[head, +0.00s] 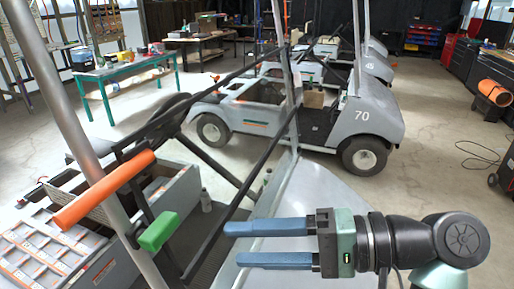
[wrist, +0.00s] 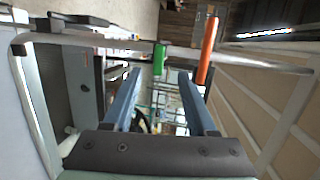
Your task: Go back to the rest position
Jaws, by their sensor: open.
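My gripper (head: 268,243) is open and empty, with its two blue fingers apart and pointing left in the head view. It is above the grey cart's front panel (head: 318,205). In the wrist view the fingers (wrist: 158,88) reach toward the cart's frame, with nothing between them. A green handle (head: 158,231) and an orange tube (head: 104,190) are on the cart frame, left of the fingers and apart from them. The wrist view also shows the green handle (wrist: 159,60) and the orange tube (wrist: 207,50).
A grey cart marked 70 (head: 350,115) stands behind, with more carts beyond. A green table (head: 122,73) is at the back left. The near cart's post (head: 85,130) and dark diagonal bars (head: 245,185) stand left of my gripper. The floor at right (head: 440,150) is mostly clear.

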